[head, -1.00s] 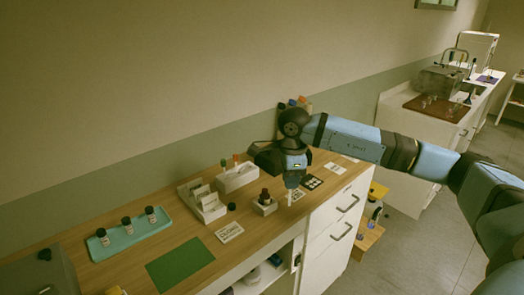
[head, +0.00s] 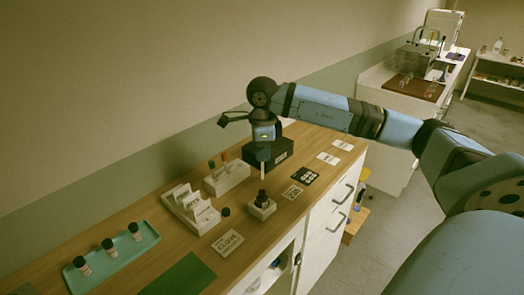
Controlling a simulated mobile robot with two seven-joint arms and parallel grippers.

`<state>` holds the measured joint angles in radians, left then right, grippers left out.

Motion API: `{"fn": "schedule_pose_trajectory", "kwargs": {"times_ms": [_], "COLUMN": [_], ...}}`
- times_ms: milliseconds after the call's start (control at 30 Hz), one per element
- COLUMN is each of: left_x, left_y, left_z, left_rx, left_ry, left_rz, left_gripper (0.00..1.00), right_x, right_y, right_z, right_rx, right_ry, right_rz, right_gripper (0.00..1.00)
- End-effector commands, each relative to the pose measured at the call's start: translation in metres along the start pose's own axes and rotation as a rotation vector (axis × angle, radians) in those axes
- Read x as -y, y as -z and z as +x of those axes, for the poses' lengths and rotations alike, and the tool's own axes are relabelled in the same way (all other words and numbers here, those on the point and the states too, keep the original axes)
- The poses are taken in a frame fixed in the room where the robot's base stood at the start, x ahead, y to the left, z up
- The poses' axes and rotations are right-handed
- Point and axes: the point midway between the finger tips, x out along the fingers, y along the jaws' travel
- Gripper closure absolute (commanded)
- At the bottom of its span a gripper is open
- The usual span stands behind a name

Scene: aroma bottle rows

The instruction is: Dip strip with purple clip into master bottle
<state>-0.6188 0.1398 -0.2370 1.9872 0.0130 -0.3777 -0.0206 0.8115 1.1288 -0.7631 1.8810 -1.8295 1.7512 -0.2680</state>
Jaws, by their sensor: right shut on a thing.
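My right gripper (head: 263,158) hangs pointing down at the middle of the counter, shut on a thin pale strip (head: 262,172). The clip's purple colour cannot be made out at this size. A small dark bottle (head: 262,197), likely the master bottle, stands upright in a white block just below the strip. The strip's lower end appears right above or at the bottle's mouth; I cannot tell whether it is inside. My left gripper is not in view.
A white rack of cards (head: 190,209) and a white holder with coloured-tipped items (head: 226,178) stand left of the bottle. A small black cap (head: 225,211) lies near it. A teal tray (head: 112,262) holds three vials. Cards lie to the right.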

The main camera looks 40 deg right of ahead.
Motion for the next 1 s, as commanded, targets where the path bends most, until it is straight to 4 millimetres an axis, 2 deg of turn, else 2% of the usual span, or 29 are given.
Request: {"fn": "schedule_pose_trajectory", "kwargs": {"times_ms": [167, 700, 1000], "left_x": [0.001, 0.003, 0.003], "left_y": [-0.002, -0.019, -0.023], "left_z": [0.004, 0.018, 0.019], "left_rx": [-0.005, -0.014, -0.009], "left_ry": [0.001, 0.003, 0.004], "left_rz": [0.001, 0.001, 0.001], "left_gripper": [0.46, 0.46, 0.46], "right_x": [0.0, 0.0, 0.0], "right_y": [-0.001, 0.0, -0.001], "right_z": [0.004, 0.038, 0.04], "right_rx": [-0.001, -0.002, -0.001], "right_ry": [0.0, -0.001, 0.0], "right_rz": [0.0, 0.0, 0.0], "right_gripper": [1.0, 1.0, 1.0]}}
